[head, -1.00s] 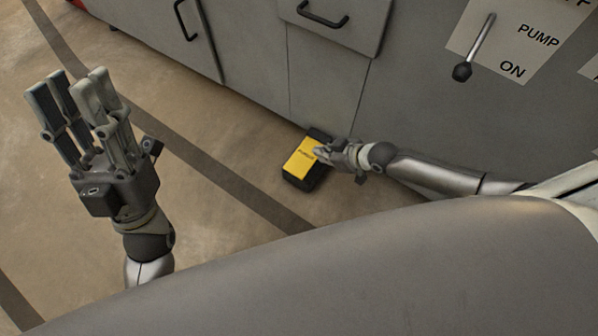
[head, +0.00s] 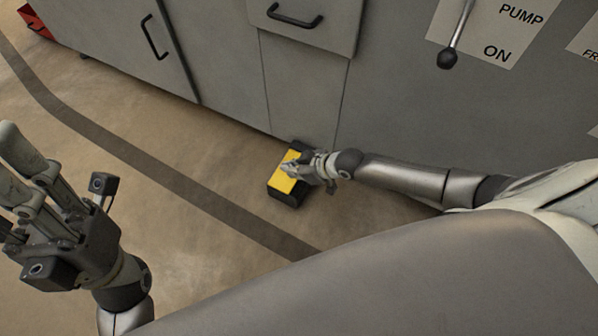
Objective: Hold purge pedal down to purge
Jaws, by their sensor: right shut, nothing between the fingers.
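The purge pedal (head: 283,183) is a yellow plate on a black base on the floor, close to the foot of the grey cabinet. My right gripper (head: 287,166) is shut with nothing in it, and its fingertips lie over the yellow plate and hide part of it and its lettering. I cannot tell for sure whether they press on it. My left gripper (head: 18,185) is raised at the left edge, far from the pedal, with its fingers apart and partly cut off by the frame.
The grey cabinet (head: 225,75) with black handles stands behind the pedal. A lever (head: 456,35) hangs on the PUMP panel, its knob near ON. A red object (head: 35,22) is at the top left. The brown floor with a dark stripe (head: 170,178) is clear left of the pedal.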

